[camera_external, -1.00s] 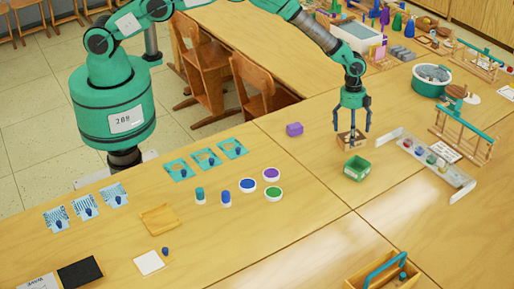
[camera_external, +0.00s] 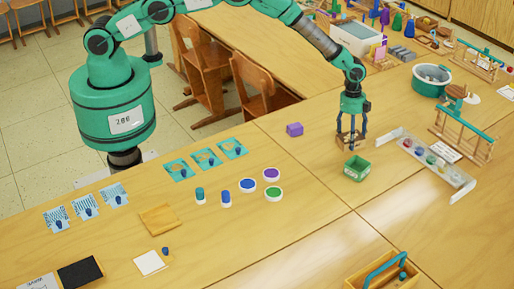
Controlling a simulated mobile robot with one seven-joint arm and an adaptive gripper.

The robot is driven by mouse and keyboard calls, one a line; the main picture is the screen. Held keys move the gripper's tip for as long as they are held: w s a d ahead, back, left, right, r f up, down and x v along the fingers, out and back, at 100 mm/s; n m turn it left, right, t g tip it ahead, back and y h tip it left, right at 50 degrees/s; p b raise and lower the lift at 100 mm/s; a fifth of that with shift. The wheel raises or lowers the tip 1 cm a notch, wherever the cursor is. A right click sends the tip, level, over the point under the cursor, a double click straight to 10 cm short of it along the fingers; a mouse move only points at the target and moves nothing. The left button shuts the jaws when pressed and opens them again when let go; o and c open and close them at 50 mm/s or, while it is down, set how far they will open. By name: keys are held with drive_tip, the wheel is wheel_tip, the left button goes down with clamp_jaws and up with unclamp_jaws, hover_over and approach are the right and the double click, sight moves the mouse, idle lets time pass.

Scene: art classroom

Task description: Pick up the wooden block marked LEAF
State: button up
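My gripper (camera_external: 351,142) points straight down over the table, right of centre. Its two dark fingers are spread apart, and their tips reach down to a small brown wooden box-like thing (camera_external: 345,147) on the table. The fingers hide part of this thing. I cannot tell whether the fingers touch it or what lies inside it. No LEAF mark can be read on anything at this size, so I cannot tell which piece is the LEAF block.
A long pale tray (camera_external: 457,179) with paint pots and a wooden rack (camera_external: 463,131) are at the right.

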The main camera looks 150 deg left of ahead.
drive_tip(key=c, duration=0.6)
drive_tip(key=shift+r+p, duration=0.55)
drive_tip(key=shift+r, duration=4.45)
